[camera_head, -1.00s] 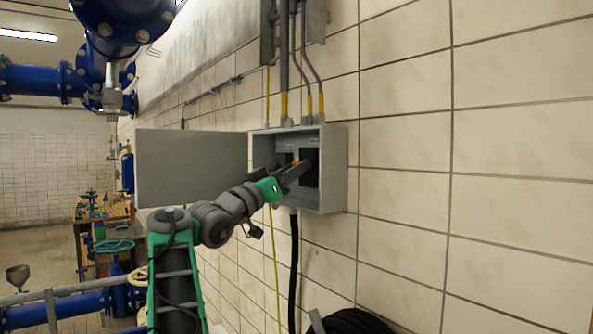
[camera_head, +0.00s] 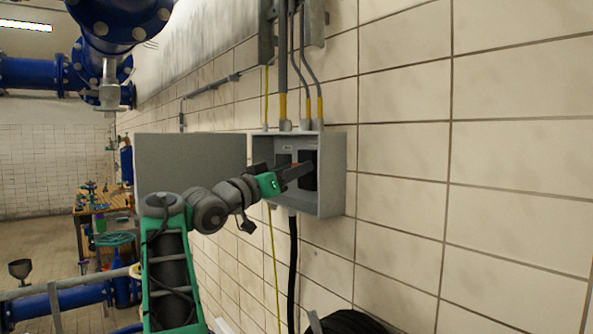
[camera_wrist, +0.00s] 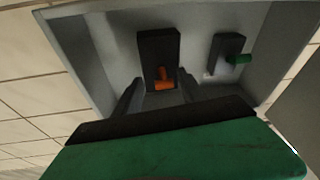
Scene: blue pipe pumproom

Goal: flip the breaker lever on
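The open grey breaker box (camera_head: 333,180) hangs on the tiled wall. In the wrist view, a larger black breaker (camera_wrist: 158,45) inside it carries an orange lever (camera_wrist: 163,76). My gripper (camera_head: 306,170) reaches into the box in front of the black breaker. In the wrist view, my gripper (camera_wrist: 158,95) is open, one finger on each side of the orange lever's line. I cannot tell whether a finger touches the lever.
The box's door (camera_head: 190,172) stands open to the left, close to my arm. Conduits (camera_head: 284,70) enter the box from above. A black cable (camera_head: 293,260) hangs below it, with a coiled hose (camera_head: 350,322) lower down. The tiled wall to the right is clear.

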